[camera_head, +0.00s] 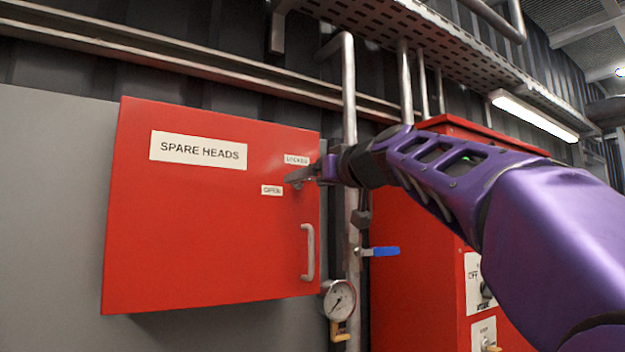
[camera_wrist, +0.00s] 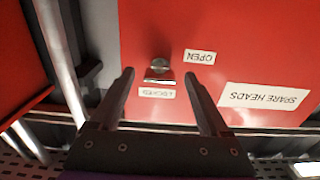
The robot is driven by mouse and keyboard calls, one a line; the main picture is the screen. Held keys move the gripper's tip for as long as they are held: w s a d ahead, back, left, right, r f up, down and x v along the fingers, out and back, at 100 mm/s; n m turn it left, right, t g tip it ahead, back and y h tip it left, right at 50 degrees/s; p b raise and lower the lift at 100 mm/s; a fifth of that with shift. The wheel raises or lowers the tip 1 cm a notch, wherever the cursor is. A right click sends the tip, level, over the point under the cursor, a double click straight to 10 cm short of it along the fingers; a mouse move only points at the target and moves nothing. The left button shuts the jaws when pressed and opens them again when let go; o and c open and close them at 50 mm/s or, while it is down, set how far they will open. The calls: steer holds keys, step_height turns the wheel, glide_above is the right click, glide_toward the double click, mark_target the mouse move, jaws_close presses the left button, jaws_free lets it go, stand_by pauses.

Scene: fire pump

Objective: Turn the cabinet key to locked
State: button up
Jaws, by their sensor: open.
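The red cabinet (camera_head: 210,240) marked SPARE HEADS hangs on the wall, its door closed. In the wrist view, which is upside down, the metal key (camera_wrist: 158,68) sits in the door face beside the LOCKED label (camera_wrist: 157,93) and the OPEN label (camera_wrist: 200,56). Its exact angle is hard to tell. My gripper (camera_wrist: 159,74) is open, with one finger on each side of the key in this view; I see no contact. In the head view my gripper (camera_head: 303,175) is at the door's upper right, between the two labels, and hides the key.
A door handle (camera_head: 308,252) is below the gripper. A vertical pipe (camera_head: 350,230) with a gauge (camera_head: 339,299) and a blue-handled valve (camera_head: 383,252) runs close to the cabinet's right side. A second red cabinet (camera_head: 415,290) stands beyond it, behind my arm.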

jaws_close()
stand_by(0.4)
steer(key=shift+m, duration=0.3)
steer(key=shift+m+p, duration=2.15)
steer(key=shift+m, duration=6.45)
jaws_free()
